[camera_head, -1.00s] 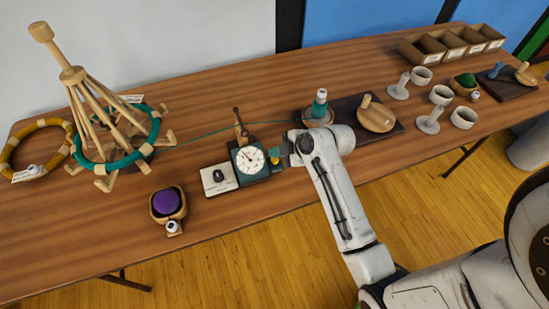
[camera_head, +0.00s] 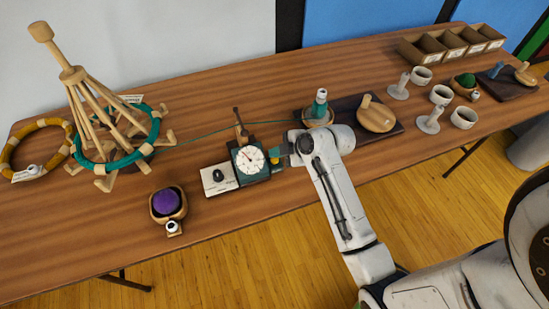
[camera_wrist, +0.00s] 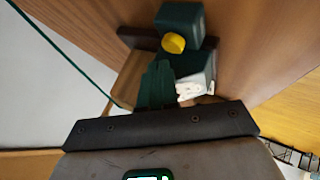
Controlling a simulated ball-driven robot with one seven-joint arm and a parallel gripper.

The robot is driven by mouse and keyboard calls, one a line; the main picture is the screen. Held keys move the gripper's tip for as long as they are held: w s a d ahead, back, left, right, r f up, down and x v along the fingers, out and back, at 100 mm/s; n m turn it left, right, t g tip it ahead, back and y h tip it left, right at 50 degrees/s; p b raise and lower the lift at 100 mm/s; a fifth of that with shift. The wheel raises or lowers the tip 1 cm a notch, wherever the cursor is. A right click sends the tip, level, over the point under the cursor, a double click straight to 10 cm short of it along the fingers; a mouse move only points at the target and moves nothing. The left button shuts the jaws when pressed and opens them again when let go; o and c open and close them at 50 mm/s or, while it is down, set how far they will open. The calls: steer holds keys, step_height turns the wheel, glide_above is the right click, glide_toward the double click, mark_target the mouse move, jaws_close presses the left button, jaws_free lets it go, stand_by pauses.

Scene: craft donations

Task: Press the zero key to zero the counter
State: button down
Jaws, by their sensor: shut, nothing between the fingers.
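The counter (camera_head: 249,160) is a dark green box with a round white dial, standing near the table's front edge in the head view. A small yellow key (camera_head: 274,160) sits at its right side. In the wrist view the key (camera_wrist: 173,43) is a round yellow button on a dark green body (camera_wrist: 181,18). My gripper (camera_head: 284,152) is just right of the counter, close to the key. In the wrist view my dark green fingers (camera_wrist: 158,68) are together and empty, pointing toward the button. I cannot tell whether they touch it.
A wooden yarn swift (camera_head: 73,75) with a teal skein (camera_head: 108,167) stands left; its thread runs right toward a teal cone (camera_head: 320,100). A white plate (camera_head: 219,178) adjoins the counter. A bowl with purple yarn (camera_head: 166,201) sits in front. Cups (camera_head: 441,95) stand right.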

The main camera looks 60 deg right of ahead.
mark_target(277, 161)
steer(key=shift+f, duration=0.4)
steer(key=shift+f+b, duration=0.45)
steer(key=shift+b, duration=0.1)
stand_by(0.5)
steer(key=shift+r, duration=0.15)
steer(key=shift+r+p, duration=0.75)
step_height(277, 161, up, 5)
steer(key=p, duration=0.4)
stand_by(0.3)
stand_by(0.8)
